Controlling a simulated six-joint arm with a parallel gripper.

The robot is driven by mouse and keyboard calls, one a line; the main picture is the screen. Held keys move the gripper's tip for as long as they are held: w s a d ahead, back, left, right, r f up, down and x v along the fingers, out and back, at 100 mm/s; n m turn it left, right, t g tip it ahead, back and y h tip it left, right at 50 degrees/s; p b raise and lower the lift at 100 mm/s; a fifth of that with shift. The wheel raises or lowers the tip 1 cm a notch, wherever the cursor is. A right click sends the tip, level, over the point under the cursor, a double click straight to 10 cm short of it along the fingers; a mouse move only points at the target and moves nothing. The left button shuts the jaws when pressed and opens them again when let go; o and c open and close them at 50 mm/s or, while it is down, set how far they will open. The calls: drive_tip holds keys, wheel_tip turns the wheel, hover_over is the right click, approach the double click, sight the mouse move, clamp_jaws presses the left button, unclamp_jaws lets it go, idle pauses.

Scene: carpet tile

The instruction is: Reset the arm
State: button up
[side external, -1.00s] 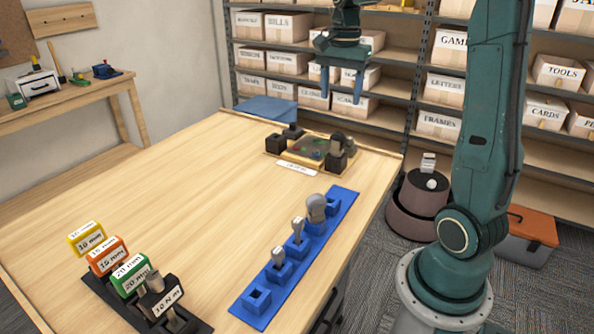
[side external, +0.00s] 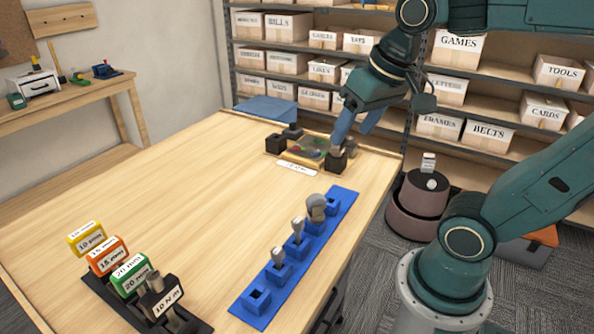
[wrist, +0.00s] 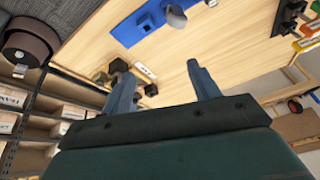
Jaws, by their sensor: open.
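My gripper (side external: 357,124) is at the far right end of the wooden table (side external: 190,190), beside and above a small tray (side external: 309,149) with black blocks at its corners. It is open, with its two blue fingers apart and nothing between them in the wrist view (wrist: 165,85). In the side view one finger overlaps the tray's right corner block; I cannot tell whether they touch.
A blue rack (side external: 262,301) with several grey-headed pieces stands along the table's right edge. A black holder (side external: 196,327) with yellow, orange and green labelled blocks is at front left. Shelves of boxes (side external: 460,47) stand behind. The table's middle is clear.

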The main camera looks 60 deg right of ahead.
drive_tip(key=s+a+n, duration=0.1)
drive_tip(key=s+a+f+n, duration=0.1)
drive_tip(key=s+f+n+t, duration=0.1)
drive_tip(key=n, duration=0.1)
drive_tip(key=shift+s+a+f+y, duration=0.1)
drive_tip(key=shift+s+a+y, duration=0.2)
drive_tip(key=shift+s+a, duration=0.1)
